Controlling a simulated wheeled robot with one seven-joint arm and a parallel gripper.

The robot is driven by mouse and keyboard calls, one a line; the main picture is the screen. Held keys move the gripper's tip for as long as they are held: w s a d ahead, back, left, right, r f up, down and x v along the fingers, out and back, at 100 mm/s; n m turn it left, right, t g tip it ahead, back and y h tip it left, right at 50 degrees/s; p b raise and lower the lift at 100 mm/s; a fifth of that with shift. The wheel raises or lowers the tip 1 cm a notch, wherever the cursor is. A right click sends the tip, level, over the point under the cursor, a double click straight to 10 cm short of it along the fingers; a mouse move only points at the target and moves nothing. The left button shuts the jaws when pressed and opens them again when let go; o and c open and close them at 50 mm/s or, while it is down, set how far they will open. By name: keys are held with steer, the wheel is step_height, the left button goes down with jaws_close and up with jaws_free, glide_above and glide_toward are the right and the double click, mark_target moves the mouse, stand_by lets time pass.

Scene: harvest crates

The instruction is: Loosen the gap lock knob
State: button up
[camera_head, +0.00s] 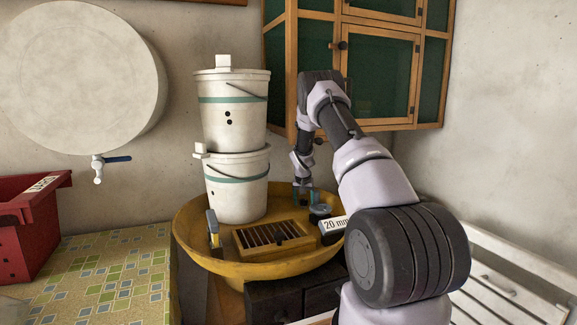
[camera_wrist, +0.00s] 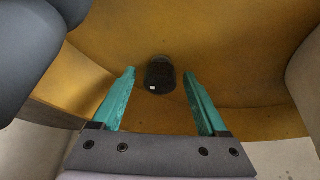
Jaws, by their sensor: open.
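A small black knob-like cylinder (camera_wrist: 160,77) with a white mark shows in the wrist view, against the yellow surface. I take it to be the gap lock knob. My gripper (camera_wrist: 159,72) is open, with its two teal fingers on either side of the black cylinder in the picture. A gap shows on both sides, and I cannot tell how far beyond the fingertips it lies. In the head view my gripper (camera_head: 303,193) points down over the back right of a round yellow tray (camera_head: 205,257). The knob cannot be made out there.
A slatted wooden grid (camera_head: 272,238), a small dark round lid-like piece (camera_head: 320,210) and a "20 mm" label (camera_head: 334,226) are on the tray. Two stacked white buckets (camera_head: 236,185) stand left of my gripper. A green-panelled cabinet (camera_head: 380,75) hangs behind.

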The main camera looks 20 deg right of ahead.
steer(key=m+g+h, duration=0.1)
steer(key=m, duration=0.2)
steer(key=shift+a+m, duration=0.1)
steer(key=shift+m, duration=0.3)
steer(key=shift+s+a+r, duration=0.65)
steer(key=shift+s+a, duration=0.1)
steer(key=shift+a, duration=0.05)
steer(key=s+a, duration=0.4)
steer(key=a, duration=0.1)
steer(key=s+a, duration=0.2)
steer(key=shift+s+a+f, duration=0.1)
steer(key=shift+s+a, duration=0.05)
steer(key=shift+a, duration=0.15)
steer(key=s+a+r, duration=0.1)
steer(key=s+r, duration=0.2)
steer(key=r, duration=0.4)
steer(key=s+a+r+y, duration=0.1)
steer(key=s+a+r, duration=0.1)
steer(key=r, duration=0.5)
steer(key=s+a+r+t+y, duration=0.1)
steer(key=s+r, duration=0.3)
steer(key=r, duration=0.3)
steer(key=shift+s+a+n, duration=0.15)
steer(key=shift+s+n, duration=0.15)
steer(key=shift+r, duration=0.1)
